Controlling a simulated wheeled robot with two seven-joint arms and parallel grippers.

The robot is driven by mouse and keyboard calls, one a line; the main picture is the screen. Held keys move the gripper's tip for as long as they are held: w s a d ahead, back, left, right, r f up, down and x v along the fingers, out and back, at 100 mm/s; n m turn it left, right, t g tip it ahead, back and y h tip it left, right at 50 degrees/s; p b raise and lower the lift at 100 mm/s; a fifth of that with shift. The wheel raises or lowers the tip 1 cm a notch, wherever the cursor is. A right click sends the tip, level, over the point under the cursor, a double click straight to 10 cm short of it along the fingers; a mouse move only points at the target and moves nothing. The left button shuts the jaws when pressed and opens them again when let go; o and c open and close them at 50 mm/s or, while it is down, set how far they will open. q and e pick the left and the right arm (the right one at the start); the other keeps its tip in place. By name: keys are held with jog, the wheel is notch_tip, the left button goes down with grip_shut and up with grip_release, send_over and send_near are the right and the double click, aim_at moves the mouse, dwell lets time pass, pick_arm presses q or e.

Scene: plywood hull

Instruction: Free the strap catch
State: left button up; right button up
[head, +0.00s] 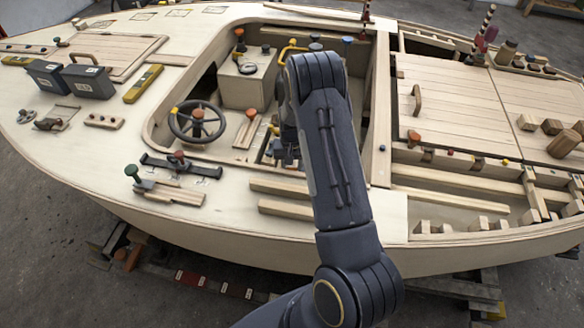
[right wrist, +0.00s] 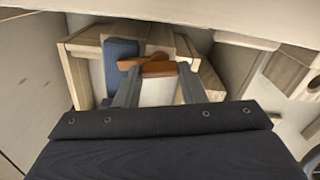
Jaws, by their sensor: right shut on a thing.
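In the right wrist view, an orange-brown wooden piece (right wrist: 158,68) lies across a pale upright strip or panel, and I take it to be the strap catch. My right gripper (right wrist: 156,76) has one finger at each side of this piece and is shut on it. A blue ribbed pad (right wrist: 121,66) stands just left of it. In the head view my right arm reaches down over the cockpit's near side and hides the gripper's tips and the catch. My left gripper is in neither view.
Wooden walls stand close around my right gripper. In the head view a steering wheel (head: 197,121) and a box console (head: 247,82) are left of the arm. A dark bar (head: 181,167) lies on the near deck. Planked hatches (head: 450,100) are at right.

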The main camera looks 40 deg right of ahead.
aim_at(291, 168)
jog(key=n+b, duration=0.2)
jog(key=n, duration=0.1)
jog(key=shift+f+n, duration=0.15)
jog(key=shift+n, duration=0.25)
jog(key=n+b, duration=0.2)
jog(key=n, duration=0.1)
jog(key=shift+a+n, duration=0.1)
jog(key=shift+n, duration=0.2)
jog(key=n+b, duration=0.1)
jog(key=n, duration=0.2)
jog(key=shift+n+b, duration=0.3)
jog(key=shift+a+r+n+b, duration=0.1)
jog(key=shift+n+b, duration=0.1)
jog(key=shift+n, duration=0.9)
jog(key=shift+a+r+n+b, duration=0.1)
jog(key=shift+n+b, duration=0.05)
jog(key=shift+n, duration=0.95)
jog(key=o, duration=1)
notch_tip(291, 168, up, 8)
jog(key=shift+f, duration=0.1)
